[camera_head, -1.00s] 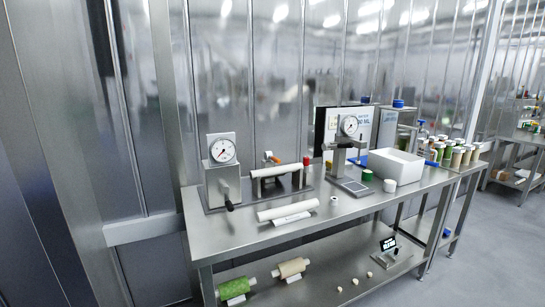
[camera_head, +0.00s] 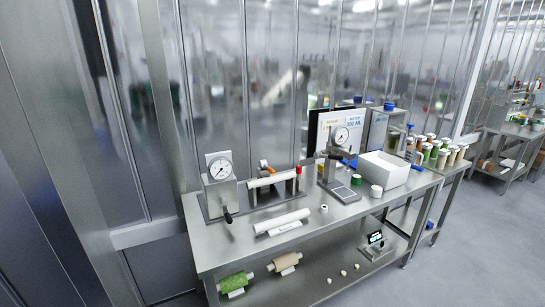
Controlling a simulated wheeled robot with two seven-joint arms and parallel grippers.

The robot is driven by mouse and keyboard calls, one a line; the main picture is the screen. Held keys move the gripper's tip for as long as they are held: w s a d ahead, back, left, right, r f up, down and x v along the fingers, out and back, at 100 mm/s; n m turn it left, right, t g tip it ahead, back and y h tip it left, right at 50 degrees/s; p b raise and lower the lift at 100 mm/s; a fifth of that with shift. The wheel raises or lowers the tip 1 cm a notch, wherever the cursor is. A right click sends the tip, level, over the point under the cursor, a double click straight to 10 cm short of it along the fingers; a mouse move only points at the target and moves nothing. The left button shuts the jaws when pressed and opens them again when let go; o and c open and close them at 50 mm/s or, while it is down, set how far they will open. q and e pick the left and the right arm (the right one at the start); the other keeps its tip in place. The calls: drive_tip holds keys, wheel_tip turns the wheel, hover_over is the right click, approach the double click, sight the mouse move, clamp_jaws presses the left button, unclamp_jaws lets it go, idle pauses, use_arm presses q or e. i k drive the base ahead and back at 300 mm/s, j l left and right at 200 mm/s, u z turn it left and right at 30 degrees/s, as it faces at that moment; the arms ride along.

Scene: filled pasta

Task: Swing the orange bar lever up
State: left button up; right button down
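The stand lies between a dial-gauge device (camera_head: 220,185) on the left and a second gauge stand (camera_head: 340,150) on the right. Neither of my grippers is in view.
The steel table (camera_head: 225,245) has a loose white roll (camera_head: 282,222) at its front. A white bin (camera_head: 384,170) and several jars (camera_head: 437,152) stand at the right. Green (camera_head: 235,282) and beige (camera_head: 286,262) rolls lie on the lower shelf. Grey floor (camera_head: 450,260) is open at the right.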

sight(263, 164)
drive_tip(key=i+l+u, duration=0.3)
drive_tip(key=i+l, duration=0.3)
drive_tip(key=i, duration=0.15)
drive_tip(key=i+l+u, duration=0.25)
drive_tip(key=i+l, duration=0.4)
drive_tip(key=l, duration=0.1)
